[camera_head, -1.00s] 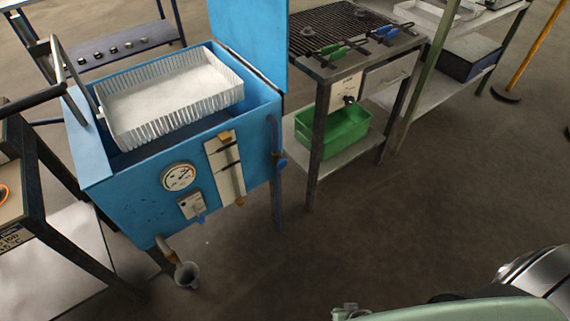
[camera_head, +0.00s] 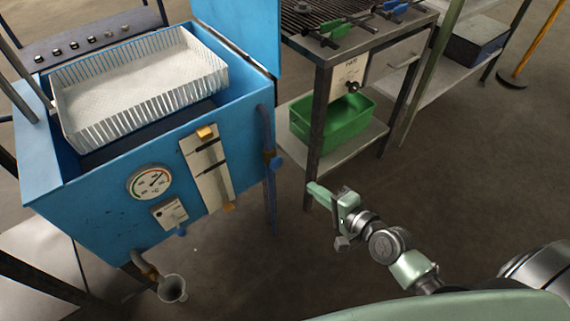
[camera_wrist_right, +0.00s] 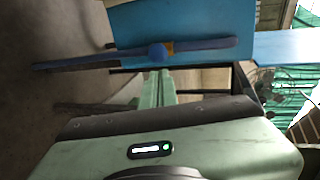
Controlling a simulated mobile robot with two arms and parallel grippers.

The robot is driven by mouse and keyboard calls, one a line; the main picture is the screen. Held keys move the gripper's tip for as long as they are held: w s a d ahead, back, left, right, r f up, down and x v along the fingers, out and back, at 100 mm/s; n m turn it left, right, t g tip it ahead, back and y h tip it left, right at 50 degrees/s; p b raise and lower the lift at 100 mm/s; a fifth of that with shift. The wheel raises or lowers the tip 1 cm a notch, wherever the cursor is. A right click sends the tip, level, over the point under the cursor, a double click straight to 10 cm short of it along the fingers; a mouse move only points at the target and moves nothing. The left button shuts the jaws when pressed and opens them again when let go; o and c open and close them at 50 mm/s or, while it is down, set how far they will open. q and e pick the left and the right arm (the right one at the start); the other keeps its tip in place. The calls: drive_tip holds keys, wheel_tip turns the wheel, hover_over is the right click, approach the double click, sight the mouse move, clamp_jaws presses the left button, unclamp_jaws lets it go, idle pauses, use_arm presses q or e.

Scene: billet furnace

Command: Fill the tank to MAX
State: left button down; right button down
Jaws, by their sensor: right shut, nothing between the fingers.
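The blue tank (camera_head: 95,222) stands at the left with its lid up. A white basket (camera_head: 140,90) sits at its open top. The front carries a round gauge (camera_head: 149,182), a tall sight-level plate (camera_head: 207,172) and a small control box (camera_head: 169,212). A blue pipe (camera_head: 265,130) with a blue valve handle (camera_head: 276,163) runs down the right side. The pipe (camera_wrist_right: 205,45) and handle (camera_wrist_right: 157,54) also show in the right wrist view. My right gripper (camera_head: 316,190) is shut and empty, right of the handle and apart from it. The water level is not readable.
The floor in front is clear.

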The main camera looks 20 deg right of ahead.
sight(278, 160)
drive_tip(key=shift+w, duration=0.1)
